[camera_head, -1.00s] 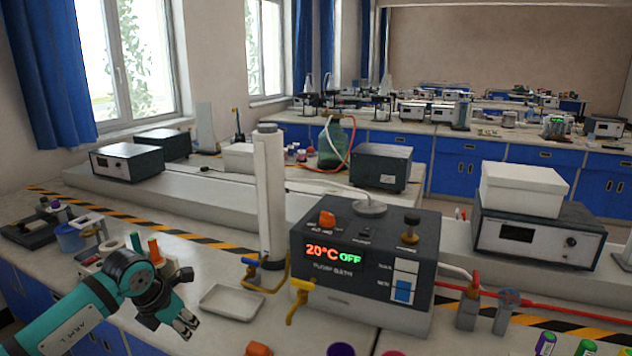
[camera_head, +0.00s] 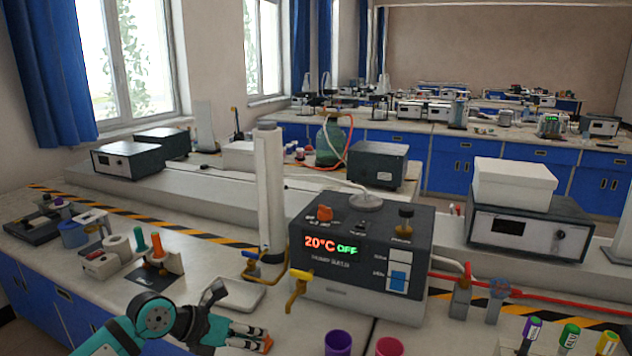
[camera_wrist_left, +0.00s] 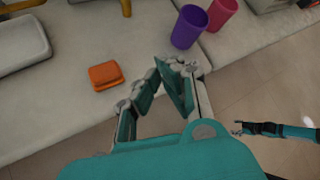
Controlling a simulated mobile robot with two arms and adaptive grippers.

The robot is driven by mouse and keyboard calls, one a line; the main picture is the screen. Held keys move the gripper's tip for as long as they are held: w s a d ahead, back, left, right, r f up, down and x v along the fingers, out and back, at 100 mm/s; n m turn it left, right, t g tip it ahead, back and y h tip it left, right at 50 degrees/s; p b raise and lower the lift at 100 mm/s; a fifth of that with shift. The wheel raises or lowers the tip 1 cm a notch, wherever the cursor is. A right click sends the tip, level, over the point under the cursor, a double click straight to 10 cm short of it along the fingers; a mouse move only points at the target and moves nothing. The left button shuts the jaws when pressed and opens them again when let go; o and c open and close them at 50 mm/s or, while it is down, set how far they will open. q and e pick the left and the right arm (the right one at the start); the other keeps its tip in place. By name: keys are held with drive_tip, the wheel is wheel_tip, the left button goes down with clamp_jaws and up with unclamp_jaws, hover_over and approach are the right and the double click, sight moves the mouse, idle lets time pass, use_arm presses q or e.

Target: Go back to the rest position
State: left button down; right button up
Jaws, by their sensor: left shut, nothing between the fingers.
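My left gripper (camera_head: 262,342) is low in the head view, at the near side of the bench. It is shut and empty. In the left wrist view its fingers (camera_wrist_left: 168,72) point at the bench edge, beside an orange block (camera_wrist_left: 105,76) that lies apart from them. In the head view the block (camera_head: 267,346) is mostly hidden by the fingers. My right gripper (camera_wrist_left: 242,128) shows small at the right of the left wrist view, over the floor; its jaws are too small to read. It is not in the head view.
A purple cup (camera_head: 338,343) and a pink cup (camera_head: 389,346) stand right of my left gripper. A white tray (camera_head: 238,293) lies behind it. The pump bath (camera_head: 360,255) with yellow valves stands behind the cups. Capped tubes (camera_head: 568,336) stand at the right.

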use_arm(q)
drive_tip(key=s+d+r+n+t+h, duration=0.1)
drive_tip(key=s+d+r+n+h, duration=0.15)
drive_tip(key=d+r+h, duration=0.4)
wheel_tip(320, 180, up, 5)
drive_tip(key=s+d+n+t, duration=0.1)
drive_tip(key=s+n+t, duration=0.1)
drive_tip(key=n+t, duration=0.65)
drive_tip(key=s+a+f+n+t+y, duration=0.15)
drive_tip(key=a+f+n+y, duration=0.25)
drive_tip(key=a+n+y, duration=0.45)
drive_tip(key=a+f+n+t+y, duration=0.25)
drive_tip(key=a+n+y, duration=0.3)
drive_tip(key=n, duration=0.65)
drive_tip(key=s+a+f+n+g+y, duration=0.3)
drive_tip(key=s+f+n+g, duration=0.3)
drive_tip(key=f, duration=0.4)
drive_tip(key=s+d+f+n+g+h, duration=0.1)
drive_tip(key=s+f+g, duration=0.45)
drive_tip(key=s, duration=0.55)
drive_tip(key=s+d+f+n+g+h, duration=0.1)
drive_tip(key=s+f+g, duration=0.4)
drive_tip(key=s, duration=0.5)
wheel_tip(320, 180, down, 26)
drive_tip(key=s, duration=0.1)
drive_tip(key=s+a+f+g, duration=0.1)
drive_tip(key=s+a+f, duration=0.2)
drive_tip(key=s+f, duration=1.3)
drive_tip(key=shift+s+a+f, duration=0.2)
drive_tip(key=shift+s, duration=0.25)
